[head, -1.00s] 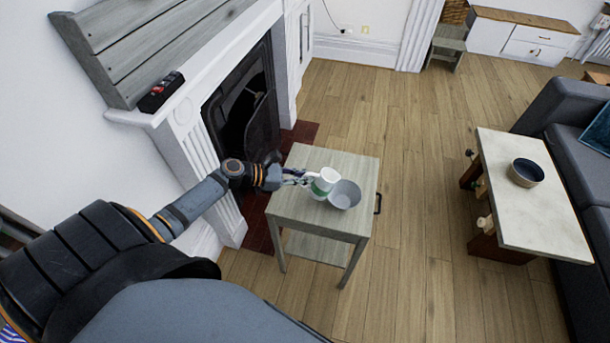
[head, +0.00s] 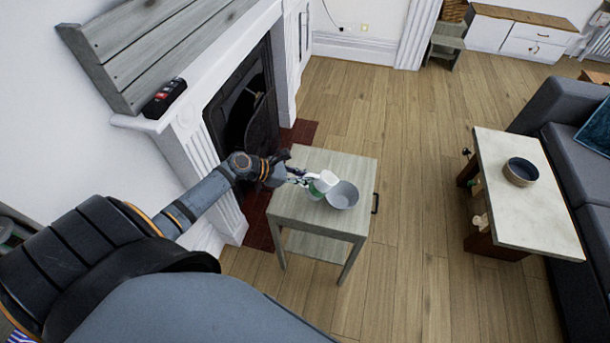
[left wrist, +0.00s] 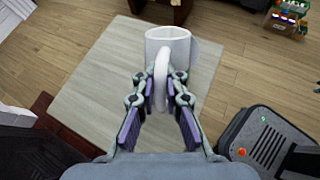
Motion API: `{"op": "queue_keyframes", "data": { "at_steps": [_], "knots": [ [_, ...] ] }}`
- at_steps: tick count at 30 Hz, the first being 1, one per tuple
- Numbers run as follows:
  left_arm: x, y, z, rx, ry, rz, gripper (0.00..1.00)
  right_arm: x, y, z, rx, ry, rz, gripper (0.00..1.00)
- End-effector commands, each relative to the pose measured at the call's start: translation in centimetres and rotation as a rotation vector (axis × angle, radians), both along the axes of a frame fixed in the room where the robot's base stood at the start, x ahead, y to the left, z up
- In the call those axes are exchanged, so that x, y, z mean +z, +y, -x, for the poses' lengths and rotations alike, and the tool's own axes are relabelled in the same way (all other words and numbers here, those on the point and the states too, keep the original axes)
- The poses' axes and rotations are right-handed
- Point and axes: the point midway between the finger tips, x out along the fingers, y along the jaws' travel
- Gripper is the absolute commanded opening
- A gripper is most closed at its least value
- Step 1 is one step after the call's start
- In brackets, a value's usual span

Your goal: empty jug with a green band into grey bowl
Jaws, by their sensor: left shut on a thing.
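The white jug with a green band (head: 325,181) is held by my left gripper (head: 299,178) above the small grey-green side table (head: 300,211). The jug is tilted toward the grey bowl (head: 343,195), which stands on the table just to its right. In the left wrist view my left gripper (left wrist: 161,92) is shut on the handle of the jug (left wrist: 168,42). There the jug hides most of the bowl. The jug's contents cannot be seen. My right gripper is not in view.
A white fireplace (head: 188,145) stands left of the side table. A pale-topped coffee table (head: 530,205) with a dark blue bowl (head: 521,172) stands to the right, by a grey sofa (head: 575,150). Wooden floor (head: 410,170) lies clear between the tables.

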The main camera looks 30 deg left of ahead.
Motion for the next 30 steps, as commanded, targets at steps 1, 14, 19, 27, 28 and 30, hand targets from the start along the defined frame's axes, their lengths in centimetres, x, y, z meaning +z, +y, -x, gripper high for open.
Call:
{"op": "queue_keyframes", "data": {
  "at_steps": [1, 14, 19, 27, 28, 30],
  "knots": [
    [0.4, -0.1, -0.1, 0.0, 0.003, -0.008, 0.0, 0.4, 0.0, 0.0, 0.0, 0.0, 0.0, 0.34],
    [0.1, -0.5, -0.4, -0.001, 0.073, -0.106, 0.0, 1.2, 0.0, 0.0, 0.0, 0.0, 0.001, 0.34],
    [-0.5, -0.7, -0.5, 0.0, 0.107, -0.153, 0.0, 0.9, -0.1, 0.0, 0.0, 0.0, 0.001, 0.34],
    [-1.1, -1.2, -0.9, -0.001, 0.165, -0.234, 0.0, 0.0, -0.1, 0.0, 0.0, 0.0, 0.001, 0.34],
    [-1.1, -1.2, -1.0, -0.001, 0.173, -0.246, 0.0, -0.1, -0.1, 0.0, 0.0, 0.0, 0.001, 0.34],
    [-1.2, -1.3, -1.0, 0.001, 0.193, -0.272, 0.0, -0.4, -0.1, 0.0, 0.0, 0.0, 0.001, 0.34]
  ]
}}
